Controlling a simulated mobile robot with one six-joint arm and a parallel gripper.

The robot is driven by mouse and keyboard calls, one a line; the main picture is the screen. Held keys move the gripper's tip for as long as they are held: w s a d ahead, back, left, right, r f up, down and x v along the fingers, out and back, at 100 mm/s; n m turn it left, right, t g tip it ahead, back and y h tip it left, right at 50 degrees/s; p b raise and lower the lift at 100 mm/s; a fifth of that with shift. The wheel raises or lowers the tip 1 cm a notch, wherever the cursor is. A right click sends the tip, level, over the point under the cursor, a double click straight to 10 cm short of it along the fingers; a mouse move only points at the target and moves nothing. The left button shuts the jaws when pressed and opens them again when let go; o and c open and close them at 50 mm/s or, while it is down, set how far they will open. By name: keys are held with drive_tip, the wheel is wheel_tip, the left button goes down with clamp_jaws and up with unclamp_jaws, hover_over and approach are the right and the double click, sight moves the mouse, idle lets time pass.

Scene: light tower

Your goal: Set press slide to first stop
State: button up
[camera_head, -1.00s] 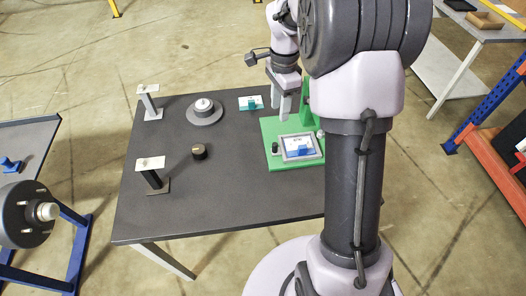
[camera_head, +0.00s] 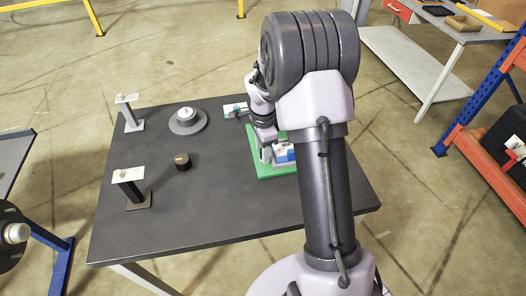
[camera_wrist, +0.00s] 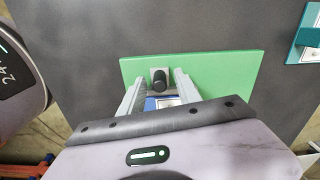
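The press stands on a green base plate (camera_head: 272,171) at the right of the dark table. The plate also shows in the wrist view (camera_wrist: 225,75). A black knob (camera_wrist: 160,80) stands near the plate's edge on a small grey part. A blue piece (camera_head: 284,153) with a pale label also shows in the wrist view (camera_wrist: 151,103), partly hidden by my gripper. My gripper (camera_wrist: 160,76) is open over the plate, one finger on each side of the knob, with visible gaps. Contact and height are unclear. I cannot make out the slide's stop marks.
On the table are a round grey dial (camera_head: 187,121), a black knob (camera_head: 182,161), two posts with white plates (camera_head: 127,98) (camera_head: 128,174), and a small teal-and-white piece (camera_head: 235,110) beyond the press. The table's middle and front are clear.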

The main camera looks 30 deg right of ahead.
clamp_jaws()
idle(1.4)
